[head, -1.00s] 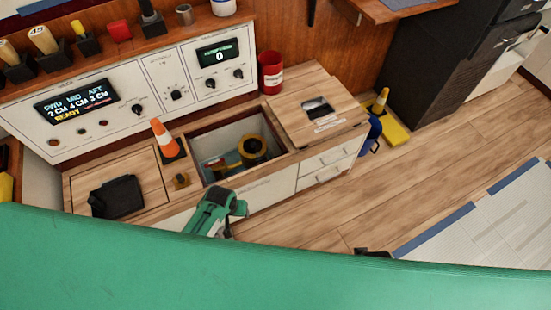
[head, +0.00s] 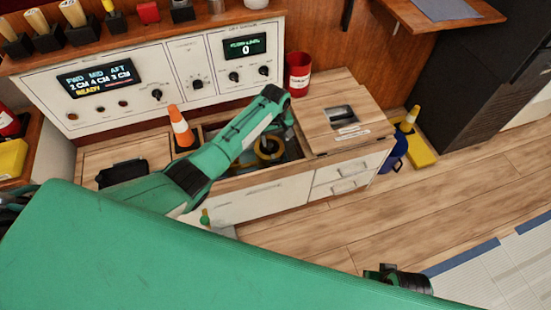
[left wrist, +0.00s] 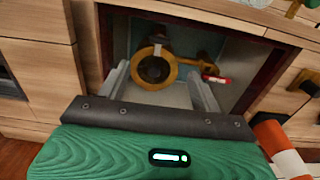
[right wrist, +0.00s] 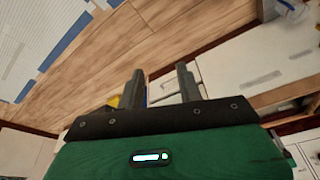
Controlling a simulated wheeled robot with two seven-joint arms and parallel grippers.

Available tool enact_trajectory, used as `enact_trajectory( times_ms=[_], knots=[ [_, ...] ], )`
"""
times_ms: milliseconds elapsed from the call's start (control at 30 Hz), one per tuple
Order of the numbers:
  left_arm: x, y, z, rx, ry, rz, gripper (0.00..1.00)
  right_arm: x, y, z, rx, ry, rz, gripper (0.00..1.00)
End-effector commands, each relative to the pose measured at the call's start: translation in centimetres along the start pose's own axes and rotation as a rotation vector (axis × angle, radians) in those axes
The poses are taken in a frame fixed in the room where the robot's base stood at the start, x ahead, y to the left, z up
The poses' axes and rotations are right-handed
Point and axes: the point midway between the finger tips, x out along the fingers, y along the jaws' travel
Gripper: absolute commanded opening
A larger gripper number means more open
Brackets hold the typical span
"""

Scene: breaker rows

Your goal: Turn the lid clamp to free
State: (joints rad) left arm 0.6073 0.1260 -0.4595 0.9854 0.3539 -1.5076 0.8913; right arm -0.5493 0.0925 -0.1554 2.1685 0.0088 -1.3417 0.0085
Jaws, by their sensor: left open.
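In the open bay (head: 233,184) lies a round dark lid with a yellow ring (left wrist: 154,68), which also shows in the head view (head: 270,149). A small pale part (left wrist: 159,40) sits at its upper edge in the left wrist view; I cannot tell whether this is the lid clamp. My right gripper (right wrist: 162,86) is open and empty over the floor side.
An orange and white cone (head: 180,127) stands beside the bay. A closed wooden lid (head: 325,118) with a dark recess lies right of it, with a red cup (head: 299,72) behind.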

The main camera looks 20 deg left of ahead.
Motion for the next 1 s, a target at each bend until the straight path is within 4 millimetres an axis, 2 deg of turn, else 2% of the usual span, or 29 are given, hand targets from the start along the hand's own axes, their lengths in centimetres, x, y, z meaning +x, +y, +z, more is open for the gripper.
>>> enact_trajectory(
  times_ms=[167,367,700,1000],
  knots=[
    [1.2,0.1,-0.2,-0.008,-0.003,-0.003,0.65,-0.5,0.0,-0.1,0.0,0.009,0.0,0.36],
    [5.1,0.1,-0.1,-0.006,-0.003,-0.004,0.65,-2.7,0.0,-0.5,0.0,0.038,0.001,0.36],
    [11.7,0.1,-0.1,-0.006,-0.002,-0.002,0.65,-7.6,-0.1,-0.8,-0.004,0.114,-0.003,0.36],
    [13.3,0.1,-0.1,-0.005,-0.001,-0.002,0.65,-6.0,-2.0,-2.8,-0.028,0.251,-0.046,0.36]
  ],
)
